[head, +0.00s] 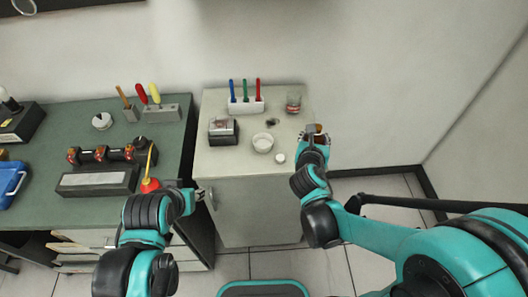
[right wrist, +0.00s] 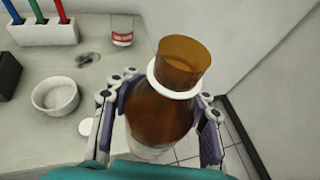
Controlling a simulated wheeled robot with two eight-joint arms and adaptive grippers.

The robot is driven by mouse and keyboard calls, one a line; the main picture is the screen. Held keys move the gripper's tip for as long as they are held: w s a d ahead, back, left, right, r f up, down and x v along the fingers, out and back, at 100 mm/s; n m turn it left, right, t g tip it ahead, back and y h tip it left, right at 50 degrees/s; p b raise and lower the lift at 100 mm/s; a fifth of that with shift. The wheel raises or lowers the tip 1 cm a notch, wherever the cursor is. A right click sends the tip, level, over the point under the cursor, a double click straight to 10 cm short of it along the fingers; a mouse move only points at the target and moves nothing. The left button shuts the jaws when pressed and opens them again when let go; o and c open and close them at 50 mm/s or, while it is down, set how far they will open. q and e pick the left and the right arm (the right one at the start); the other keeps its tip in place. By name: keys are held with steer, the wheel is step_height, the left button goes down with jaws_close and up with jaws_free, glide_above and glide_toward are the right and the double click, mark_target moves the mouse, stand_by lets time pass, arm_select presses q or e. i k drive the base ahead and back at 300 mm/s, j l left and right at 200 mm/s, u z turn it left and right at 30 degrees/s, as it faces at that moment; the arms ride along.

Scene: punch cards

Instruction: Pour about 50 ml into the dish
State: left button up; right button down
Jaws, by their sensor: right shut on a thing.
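A brown glass bottle (right wrist: 165,115) with an open top and a white neck ring is between the fingers of my right gripper (right wrist: 158,108), which is shut on it. The bottle looks close to upright; its lower part and liquid level are hidden. In the head view, the right gripper (head: 315,138) holds the bottle at the cabinet top's right edge. A small white dish (head: 263,142) stands on the cabinet top, left of the bottle and apart from it; it also shows in the wrist view (right wrist: 56,96). My left gripper (head: 205,193) is by the cabinet's left front; its jaw state is unclear.
A white round cap (head: 280,158) lies between dish and bottle. A pen holder (head: 246,105), a red-labelled glass (head: 293,102) and a dark box (head: 223,130) stand on the cabinet top (head: 225,164). A green workbench (head: 100,205) with tools is at left.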

mark_target(261, 135)
steer(key=k+u, duration=0.1)
steer(key=u, duration=0.35)
steer(key=k+u, duration=0.1)
steer(key=u, duration=0.35)
steer(key=l+u, duration=0.3)
steer(key=l, duration=1)
steer(key=i, duration=0.05)
